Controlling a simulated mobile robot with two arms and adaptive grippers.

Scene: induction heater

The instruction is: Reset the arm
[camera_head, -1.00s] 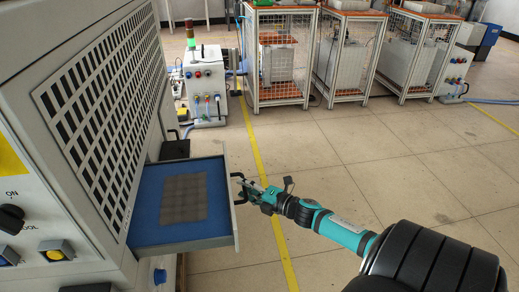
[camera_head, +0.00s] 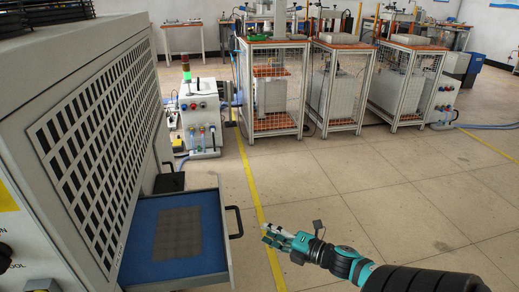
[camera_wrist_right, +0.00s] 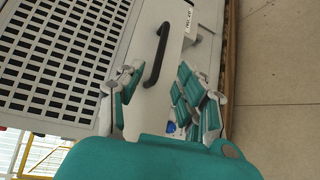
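My right arm comes in from the lower right in the head view. Its teal and grey gripper (camera_head: 270,234) is off the floor, to the right of the pulled-out drawer and clear of its black handle (camera_head: 237,222). In the right wrist view the two finger sets of this gripper (camera_wrist_right: 162,92) stand apart with nothing held. The black handle (camera_wrist_right: 163,55) shows beyond and between them. My left gripper is not in view.
The blue-lined drawer (camera_head: 140,247) sticks out of the grey machine (camera_head: 100,75) at left, with a grey square patch (camera_head: 178,233) inside. A control box (camera_head: 200,115) with a green light and mesh cages (camera_head: 275,95) stand at the back. The tiled floor (camera_head: 385,180) between is clear.

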